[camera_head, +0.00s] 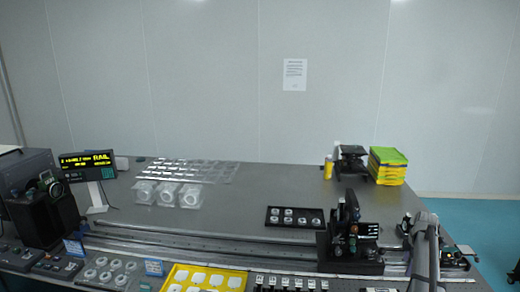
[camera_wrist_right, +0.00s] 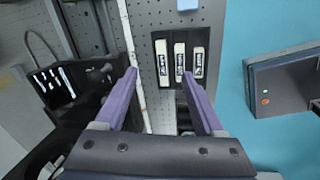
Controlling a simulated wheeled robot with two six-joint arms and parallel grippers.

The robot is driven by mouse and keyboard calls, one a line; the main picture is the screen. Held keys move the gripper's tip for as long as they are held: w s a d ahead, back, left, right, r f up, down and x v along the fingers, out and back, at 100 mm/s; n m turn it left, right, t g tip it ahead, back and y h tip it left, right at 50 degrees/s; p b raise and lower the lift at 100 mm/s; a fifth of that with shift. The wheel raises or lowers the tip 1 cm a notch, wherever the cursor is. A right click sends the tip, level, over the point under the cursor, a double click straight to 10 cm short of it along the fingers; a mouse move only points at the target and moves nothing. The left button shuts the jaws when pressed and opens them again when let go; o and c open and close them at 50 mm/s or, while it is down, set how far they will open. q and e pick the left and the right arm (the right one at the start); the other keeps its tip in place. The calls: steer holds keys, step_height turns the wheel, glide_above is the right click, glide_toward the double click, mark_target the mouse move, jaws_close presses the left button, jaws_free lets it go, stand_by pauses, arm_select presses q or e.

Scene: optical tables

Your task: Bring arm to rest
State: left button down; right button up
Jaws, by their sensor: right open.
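My right gripper (camera_wrist_right: 160,75) shows in the right wrist view with its two purple fingers spread apart. I see nothing held between them. Beyond the fingertips lies a black holder (camera_wrist_right: 155,44) with several white labelled pieces, on or near a perforated table surface. In the head view my right arm (camera_head: 426,250) stands at the lower right, near the right end of the optical table (camera_head: 260,205). Its fingers are too small to make out there. My left arm and gripper are not in view.
A black optical mount (camera_head: 350,240) stands on the rail just left of my right arm. A black tray (camera_head: 295,217), yellow tray (camera_head: 205,279), clear boxes (camera_head: 167,194) and a lit display (camera_head: 87,164) are on the table. Green-yellow boxes (camera_head: 388,166) sit at the back right.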

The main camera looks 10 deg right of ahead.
steer(key=s+a+f+m+g, duration=0.1)
steer(key=a+m, duration=0.2)
steer(key=a, duration=3.3)
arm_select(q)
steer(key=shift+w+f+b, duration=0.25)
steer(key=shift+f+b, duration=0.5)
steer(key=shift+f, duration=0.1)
arm_select(e)
steer(key=s+a+m, duration=0.2)
steer(key=s+a, duration=0.8)
steer(key=a, duration=0.2)
steer(key=s+a+f+m+g, duration=0.1)
steer(key=s+a+m, duration=0.2)
steer(key=s+a, duration=0.7)
steer(key=a, duration=0.3)
steer(key=shift+s+m, duration=0.2)
steer(key=shift+m, duration=0.1)
